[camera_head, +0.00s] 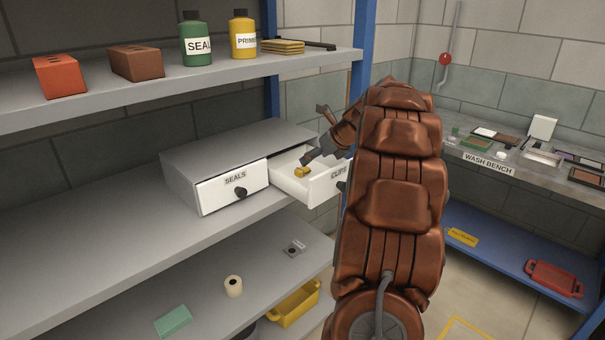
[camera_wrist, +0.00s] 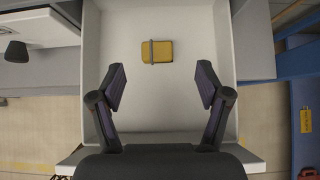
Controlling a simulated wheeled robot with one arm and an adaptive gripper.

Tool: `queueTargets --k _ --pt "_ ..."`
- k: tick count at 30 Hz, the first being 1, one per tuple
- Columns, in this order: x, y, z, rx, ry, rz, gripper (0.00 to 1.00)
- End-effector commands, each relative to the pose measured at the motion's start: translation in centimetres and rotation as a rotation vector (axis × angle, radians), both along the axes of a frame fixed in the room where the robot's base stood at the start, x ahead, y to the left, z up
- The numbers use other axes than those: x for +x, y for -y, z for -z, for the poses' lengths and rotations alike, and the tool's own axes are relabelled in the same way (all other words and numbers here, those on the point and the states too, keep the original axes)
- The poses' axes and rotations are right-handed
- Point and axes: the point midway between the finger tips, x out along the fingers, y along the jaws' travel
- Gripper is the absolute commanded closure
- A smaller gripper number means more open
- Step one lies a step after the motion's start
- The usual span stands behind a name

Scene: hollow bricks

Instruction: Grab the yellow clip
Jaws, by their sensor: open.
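The yellow clip (camera_wrist: 157,51) lies flat on the white floor of the open CLIPS drawer, with a thin grey bar across it. It also shows small in the head view (camera_head: 301,172). The CLIPS drawer (camera_head: 318,188) is pulled out of the grey cabinet. My gripper (camera_wrist: 160,86) is open and empty over the drawer. Its two dark fingers are apart, and the clip lies beyond the fingertips in the wrist view, roughly centred between them. In the head view my gripper (camera_head: 312,158) reaches in over the drawer beside the clip, and my arm hides part of the drawer's right side.
The shut SEALS drawer (camera_head: 232,187) is left of the open one. Drawer walls (camera_wrist: 226,60) stand close around the fingers. A shelf above (camera_head: 220,85) carries bricks and bottles. The middle shelf (camera_head: 110,250) is clear at left.

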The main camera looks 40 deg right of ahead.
Motion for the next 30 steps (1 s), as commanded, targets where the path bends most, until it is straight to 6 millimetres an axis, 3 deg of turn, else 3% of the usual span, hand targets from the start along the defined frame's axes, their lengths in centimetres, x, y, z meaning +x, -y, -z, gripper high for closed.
queueTargets --k 11,20,28,30 --pt "2.0 -0.2 2.2 -0.001 -0.002 -0.004 0.24" --pt "4.6 -0.3 5.2 0.0 -0.004 -0.004 0.24" --pt "4.9 -0.3 5.4 -0.001 -0.001 -0.004 0.24" --pt "4.9 -0.3 5.4 -0.001 -0.001 -0.004 0.3"
